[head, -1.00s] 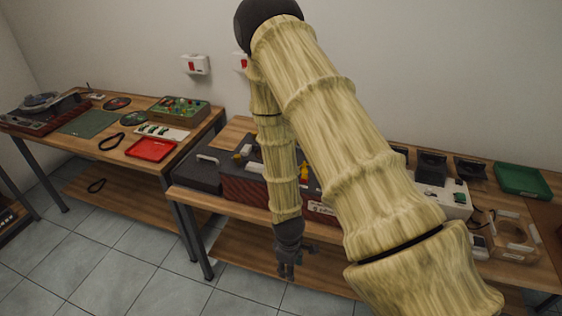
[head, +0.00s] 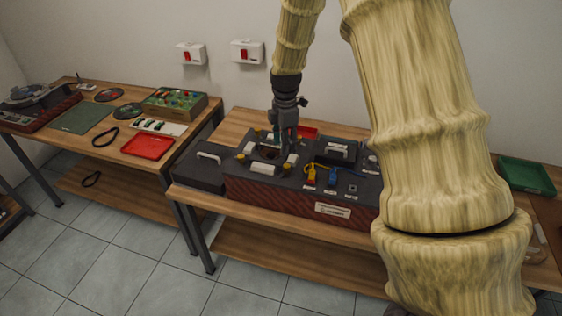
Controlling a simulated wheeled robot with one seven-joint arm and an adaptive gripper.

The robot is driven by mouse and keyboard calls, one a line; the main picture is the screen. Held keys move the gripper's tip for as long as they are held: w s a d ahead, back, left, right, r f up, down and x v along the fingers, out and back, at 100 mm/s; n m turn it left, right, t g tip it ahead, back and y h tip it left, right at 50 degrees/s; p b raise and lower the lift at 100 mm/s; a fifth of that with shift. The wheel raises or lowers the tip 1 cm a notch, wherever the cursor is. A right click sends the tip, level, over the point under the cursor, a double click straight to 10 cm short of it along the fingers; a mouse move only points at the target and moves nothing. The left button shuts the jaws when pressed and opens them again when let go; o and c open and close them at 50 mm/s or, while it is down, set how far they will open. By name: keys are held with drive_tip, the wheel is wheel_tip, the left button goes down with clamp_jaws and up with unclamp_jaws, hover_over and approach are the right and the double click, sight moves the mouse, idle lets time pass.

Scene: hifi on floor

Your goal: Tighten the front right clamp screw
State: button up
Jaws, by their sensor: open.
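The hi-fi unit (head: 300,208), with a dark top and reddish-brown front, stands on the right-hand wooden workbench. Small yellow knobs, probably the clamp screws, sit around a recess on the left half of its top. The front right one (head: 287,170) is just below my gripper's tips in the picture, and the front left one (head: 241,157) is to its left. My gripper (head: 284,150) points down over this recess, its fingers open and seemingly empty. I cannot tell whether the fingers touch anything. The gripper hides part of the recess and the rear right corner.
The left bench holds a red tray (head: 147,146). A green tray (head: 525,174) lies far right. My arm hides the bench's right part.

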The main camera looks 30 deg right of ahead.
sight(287, 166)
drive_tip(key=shift+s+d+f+p, duration=0.2)
drive_tip(key=shift+s+f, duration=0.1)
drive_tip(key=shift+s, duration=0.2)
drive_tip(key=shift+s+d+f+p, duration=0.15)
drive_tip(key=shift+s+f, duration=0.1)
drive_tip(key=shift+s, duration=0.25)
drive_tip(key=f, duration=0.1)
drive_tip(key=w+f+p, duration=0.1)
drive_tip(key=f, duration=0.3)
drive_tip(key=shift+w+a+f, duration=0.1)
drive_tip(key=shift+w, duration=0.25)
drive_tip(key=shift+s+f+p, duration=0.45)
drive_tip(key=shift+f+p, duration=0.05)
drive_tip(key=shift+f, duration=0.4)
drive_tip(key=shift+w+f, duration=0.3)
drive_tip(key=shift+f, duration=0.45)
drive_tip(key=shift+s, duration=0.1)
drive_tip(key=shift+s+r, duration=0.1)
